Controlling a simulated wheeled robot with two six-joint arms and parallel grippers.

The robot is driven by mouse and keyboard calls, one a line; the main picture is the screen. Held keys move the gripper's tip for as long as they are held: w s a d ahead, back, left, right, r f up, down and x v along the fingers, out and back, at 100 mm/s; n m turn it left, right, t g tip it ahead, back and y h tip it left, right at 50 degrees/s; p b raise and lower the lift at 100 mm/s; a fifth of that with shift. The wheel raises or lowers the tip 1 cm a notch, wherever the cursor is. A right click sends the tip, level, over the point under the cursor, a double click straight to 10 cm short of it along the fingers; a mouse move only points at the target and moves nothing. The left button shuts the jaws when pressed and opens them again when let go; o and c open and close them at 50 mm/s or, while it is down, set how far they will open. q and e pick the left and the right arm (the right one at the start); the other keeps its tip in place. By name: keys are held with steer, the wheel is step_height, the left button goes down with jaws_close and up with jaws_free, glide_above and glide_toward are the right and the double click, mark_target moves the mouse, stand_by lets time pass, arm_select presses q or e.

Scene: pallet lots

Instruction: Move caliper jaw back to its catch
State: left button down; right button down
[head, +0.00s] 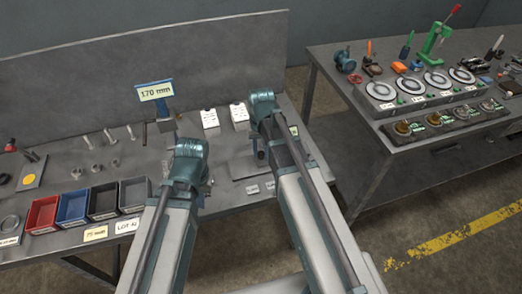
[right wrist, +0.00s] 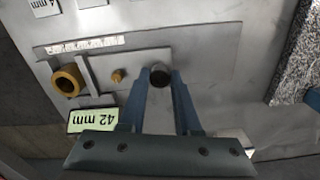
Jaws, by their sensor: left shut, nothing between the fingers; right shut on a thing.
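The caliper (right wrist: 205,65) is a flat grey plate with a white scale strip (right wrist: 85,44), seen in the right wrist view. On it are a brass ring (right wrist: 67,80), an upright grey bar (right wrist: 88,73) and a small brass pin (right wrist: 117,76). A green display (right wrist: 92,119) reads 42 mm. My right gripper (right wrist: 160,80) is shut on a dark round knob (right wrist: 160,72), apparently the caliper jaw's handle, right of the pin with a gap between. The jaw below is partly hidden by the fingers. My left gripper (head: 190,160) is shut and empty over the bench, fingers mostly hidden.
A 170 mm sign (head: 155,92) stands on the bench behind my left gripper. Red (head: 42,214), blue (head: 73,208) and dark bins line the front left. A speckled block (right wrist: 300,60) stands right of the caliper. Another table (head: 440,120) is at right.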

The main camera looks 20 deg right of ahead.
stand_by(0.5)
arm_select(q)
steer(key=shift+d, duration=0.1)
arm_select(e)
steer(key=shift+s+a, duration=0.15)
steer(key=shift+a, duration=3)
steer(key=c, duration=0.6)
jaws_free()
steer(key=shift+a, duration=0.15)
steer(key=shift+c, duration=0.2)
steer(key=shift+o, duration=0.2)
arm_select(q)
steer(key=shift+r, duration=0.15)
arm_select(e)
steer(key=shift+r, duration=0.15)
